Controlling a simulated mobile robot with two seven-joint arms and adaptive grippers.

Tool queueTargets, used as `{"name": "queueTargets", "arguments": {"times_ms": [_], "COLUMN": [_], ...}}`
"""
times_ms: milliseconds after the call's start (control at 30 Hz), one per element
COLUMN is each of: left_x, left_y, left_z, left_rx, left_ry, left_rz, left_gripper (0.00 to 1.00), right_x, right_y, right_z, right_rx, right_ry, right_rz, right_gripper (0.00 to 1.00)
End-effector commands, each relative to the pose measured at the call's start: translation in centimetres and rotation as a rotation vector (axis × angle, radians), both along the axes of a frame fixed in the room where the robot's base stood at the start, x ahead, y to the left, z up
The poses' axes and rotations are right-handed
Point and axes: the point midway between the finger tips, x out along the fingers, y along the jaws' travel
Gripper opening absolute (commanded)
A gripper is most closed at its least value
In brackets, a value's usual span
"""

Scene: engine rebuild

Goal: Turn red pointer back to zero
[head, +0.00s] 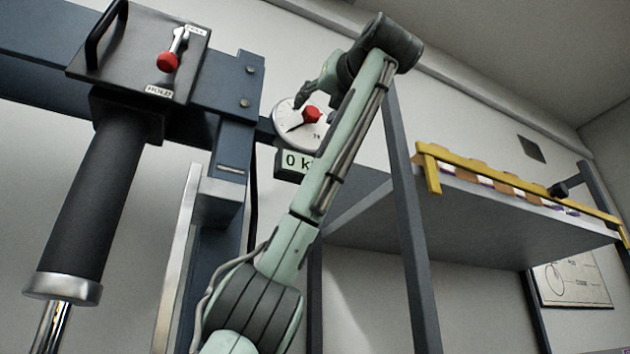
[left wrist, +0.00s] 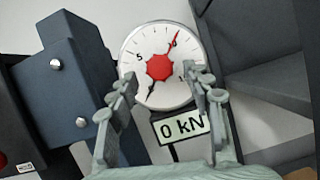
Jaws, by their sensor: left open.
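A round white dial gauge (head: 288,128) hangs on the blue press frame, partly hidden by my left arm. In the left wrist view the gauge (left wrist: 137,57) faces me. Its red knob (left wrist: 159,67) sits at the centre, and the red pointer (left wrist: 173,44) runs up and to the right. A thin dark needle (left wrist: 151,94) points down and slightly left. My left gripper (head: 318,93) is open in front of the dial. In the left wrist view its fingers (left wrist: 160,77) stand apart on either side of the knob, with nothing between them that I can see gripped. My right gripper is out of view.
A display sign (left wrist: 182,127) reading "0 kN" is just below the dial. A black valve box (head: 135,55) with a red-knobbed lever (head: 168,62) and a "HOLD" label is at the left. A grey shelf (head: 470,225) with a yellow rack (head: 500,180) stands right.

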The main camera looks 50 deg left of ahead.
Motion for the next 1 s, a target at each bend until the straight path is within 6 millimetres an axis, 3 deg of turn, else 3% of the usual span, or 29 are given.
{"name": "queueTargets", "arguments": {"times_ms": [200,500,900,1000], "left_x": [0.7,0.8,0.7,0.7], "left_y": [1.9,2.1,2.0,2.0], "left_z": [0.9,0.9,0.9,0.9], "left_rx": [0.001,0.000,0.000,0.000], "left_ry": [-0.001,-0.002,-0.002,-0.004], "left_rz": [-0.001,-0.001,-0.001,-0.001], "left_gripper": [0.50,0.50,0.00,0.00], "right_x": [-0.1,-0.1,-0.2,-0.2], "right_y": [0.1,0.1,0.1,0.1], "right_z": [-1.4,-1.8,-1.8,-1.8], "right_rx": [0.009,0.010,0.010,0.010], "right_ry": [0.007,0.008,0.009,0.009], "right_rz": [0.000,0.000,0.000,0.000], "right_gripper": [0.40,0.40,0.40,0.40]}}
